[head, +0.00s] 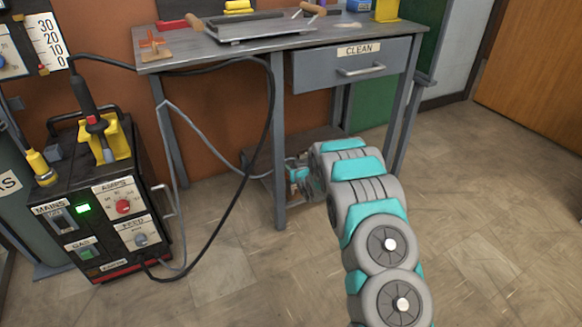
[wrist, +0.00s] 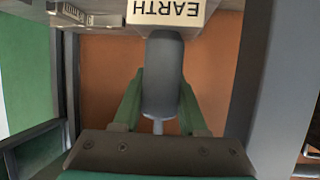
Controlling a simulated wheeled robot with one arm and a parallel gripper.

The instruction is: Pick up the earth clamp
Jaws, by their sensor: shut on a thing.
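A dark grey rounded part, which I take to be the earth clamp (wrist: 163,72), stands between the two green fingers of my gripper (wrist: 160,98) in the wrist view. The fingers are shut on its sides. Its far end meets or lies in front of a cream plate marked EARTH (wrist: 168,12), which appears upside down. A short pale stem shows at the near end of the grey part. In the head view my arm reaches under the workbench, and the gripper is mostly hidden; the clamp cannot be made out there.
The workbench (head: 225,50) has grey legs close to my arm and a drawer marked CLEAN (head: 352,65). A low shelf (head: 262,160) sits beneath it. The welder (head: 115,215) stands at left, with a black cable (head: 262,150) hanging beside the bench. Floor at right is clear.

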